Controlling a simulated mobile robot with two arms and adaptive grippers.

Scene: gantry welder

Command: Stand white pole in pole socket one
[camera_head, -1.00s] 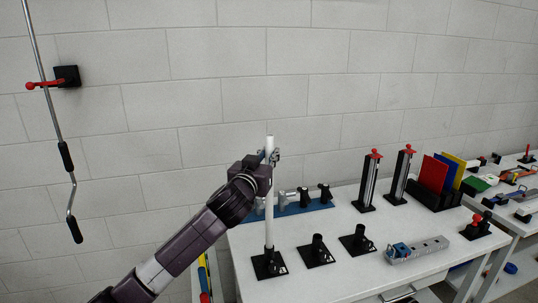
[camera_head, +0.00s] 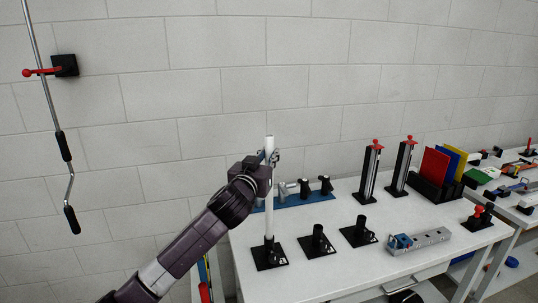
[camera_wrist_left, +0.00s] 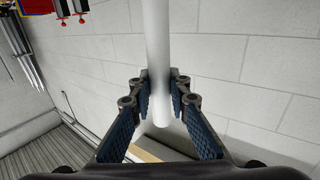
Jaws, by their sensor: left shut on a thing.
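The white pole (camera_head: 269,205) stands upright at the left end of the white table. Its lower end meets the leftmost black socket (camera_head: 270,255), which appears to be pole socket one; I cannot tell how deep it sits. My left gripper (camera_head: 270,158) is shut on the pole near its top. In the left wrist view the pole (camera_wrist_left: 160,50) runs between the blue-padded fingers (camera_wrist_left: 160,110). Two more black sockets, a middle one (camera_head: 318,243) and a right one (camera_head: 359,233), stand empty to the right. My right gripper is not in view.
Behind the sockets lies a blue rack (camera_head: 305,199) with several fittings. Two upright posts with red tops (camera_head: 371,172) and a holder with coloured plates (camera_head: 434,170) stand farther right. A grey perforated bar (camera_head: 418,240) lies at the front right. A crank rod (camera_head: 60,140) hangs at the wall.

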